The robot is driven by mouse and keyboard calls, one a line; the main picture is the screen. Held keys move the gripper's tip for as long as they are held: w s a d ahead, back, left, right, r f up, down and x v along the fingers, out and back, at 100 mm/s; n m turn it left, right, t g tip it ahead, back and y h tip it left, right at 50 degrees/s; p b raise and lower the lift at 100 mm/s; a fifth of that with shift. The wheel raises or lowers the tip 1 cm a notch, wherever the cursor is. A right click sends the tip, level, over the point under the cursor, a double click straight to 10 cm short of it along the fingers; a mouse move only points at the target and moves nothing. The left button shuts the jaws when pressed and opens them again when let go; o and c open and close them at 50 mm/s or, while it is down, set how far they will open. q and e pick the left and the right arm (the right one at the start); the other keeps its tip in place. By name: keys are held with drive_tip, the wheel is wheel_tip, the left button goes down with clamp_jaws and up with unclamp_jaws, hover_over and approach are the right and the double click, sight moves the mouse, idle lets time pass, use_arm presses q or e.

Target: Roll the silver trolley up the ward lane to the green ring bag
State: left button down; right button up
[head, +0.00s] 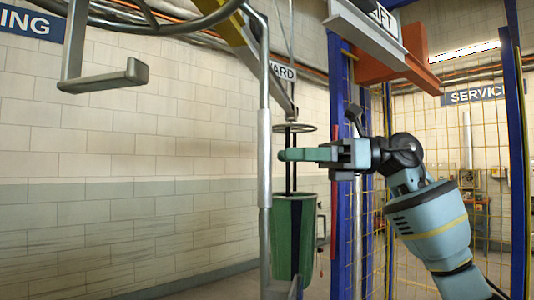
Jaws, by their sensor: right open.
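The green bag (284,240) hangs upright near the middle of the head view, with dark straps (291,178) rising to a thin ring (295,128) above it. My right gripper (288,154) comes in from the right at strap height, between the ring and the bag's top. It is open, with its green tips level with the straps. I cannot tell whether the straps lie between its fingers. A silver-grey tubular frame (265,150) stands left of the bag and partly covers its edge; I cannot tell whether it is the silver trolley. My left gripper is out of view.
A blue post (342,235) and yellow mesh (400,270) stand right of the bag. An orange beam (390,60) is overhead. A block wall (120,200) fills the left.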

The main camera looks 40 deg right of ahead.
sight(265, 196)
drive_tip(key=x, duration=0.5)
drive_tip(key=shift+w+a+p, duration=0.2)
drive_tip(key=shift+a+p, duration=0.1)
clamp_jaws()
